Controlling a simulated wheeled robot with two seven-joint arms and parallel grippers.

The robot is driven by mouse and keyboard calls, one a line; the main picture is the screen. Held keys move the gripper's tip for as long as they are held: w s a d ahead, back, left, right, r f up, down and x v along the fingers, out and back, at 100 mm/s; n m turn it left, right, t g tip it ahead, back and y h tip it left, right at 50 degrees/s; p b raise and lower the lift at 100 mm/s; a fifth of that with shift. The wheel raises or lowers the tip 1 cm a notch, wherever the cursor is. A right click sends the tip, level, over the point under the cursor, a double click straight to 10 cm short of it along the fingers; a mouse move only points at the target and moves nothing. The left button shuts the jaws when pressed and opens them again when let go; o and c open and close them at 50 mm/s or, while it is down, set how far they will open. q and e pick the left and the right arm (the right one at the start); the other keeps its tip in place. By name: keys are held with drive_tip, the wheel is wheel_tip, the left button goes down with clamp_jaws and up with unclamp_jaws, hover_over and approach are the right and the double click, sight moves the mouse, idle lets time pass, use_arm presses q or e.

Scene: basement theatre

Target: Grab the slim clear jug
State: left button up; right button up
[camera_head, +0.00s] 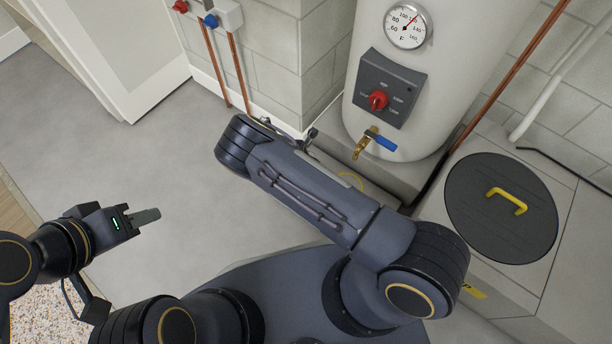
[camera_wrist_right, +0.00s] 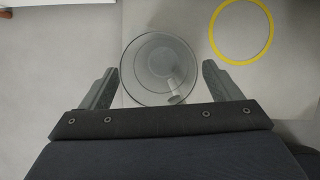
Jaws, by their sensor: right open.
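The slim clear jug (camera_wrist_right: 158,68) shows from above in the right wrist view as a round see-through shape with a pale lip at its lower right. My right gripper (camera_wrist_right: 160,88) is open, with one finger on each side of the jug's lower part in the picture. I cannot tell whether the fingers touch it. In the head view my right arm crosses the middle and hides the jug. My left gripper (camera_head: 147,217) is at the left over the floor, away from the jug. Its fingers show nearly edge-on, so its opening cannot be told.
A white tank (camera_head: 445,85) with a gauge, a red knob and a blue-handled brass valve stands beyond my right arm. A dark round lid (camera_head: 468,205) with a yellow handle is at the right. A yellow ring (camera_wrist_right: 241,63) marks the surface beside the jug. Open floor (camera_head: 150,180) lies left.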

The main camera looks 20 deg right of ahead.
drive_tip(key=shift+x, duration=0.8)
drive_tip(key=shift+c, duration=0.4)
drive_tip(key=c, duration=1.3)
drive_tip(key=shift+c, duration=0.2)
drive_tip(key=shift+r, duration=0.1)
